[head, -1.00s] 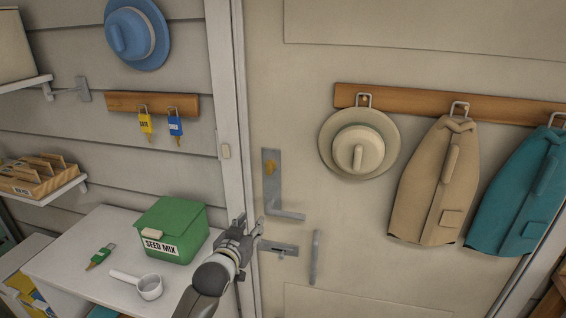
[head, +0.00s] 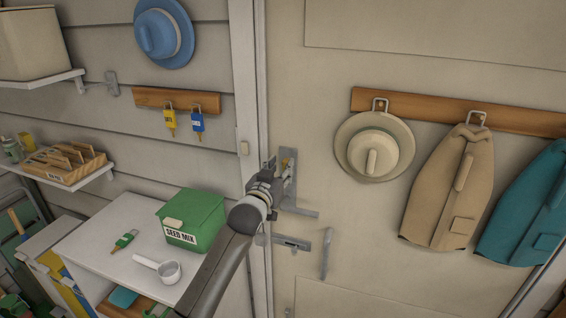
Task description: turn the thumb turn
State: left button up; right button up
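The thumb turn (head: 286,160) is a small brass-coloured piece on the upper part of the grey lock plate (head: 290,188) on the pale door. My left gripper (head: 279,168) is up at the plate, with its fingertips beside and partly over the thumb turn. The gripper hides part of the thumb turn and the plate's left side. I cannot tell whether the fingers touch it or how far apart they are. The lever handle (head: 300,211) juts right from the plate's lower end. My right gripper is out of view.
Below the lever are a slide bolt (head: 290,242) and an upright pull handle (head: 326,254). A hat (head: 350,152) and coats hang to the right. A green seed box (head: 196,220), a scoop (head: 170,272) and a green-handled item (head: 124,241) rest on the white bench at left.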

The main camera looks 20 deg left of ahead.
pick_arm(q)
jog(key=shift+w, duration=1.25)
jog(key=shift+c, duration=0.2)
grip_shut()
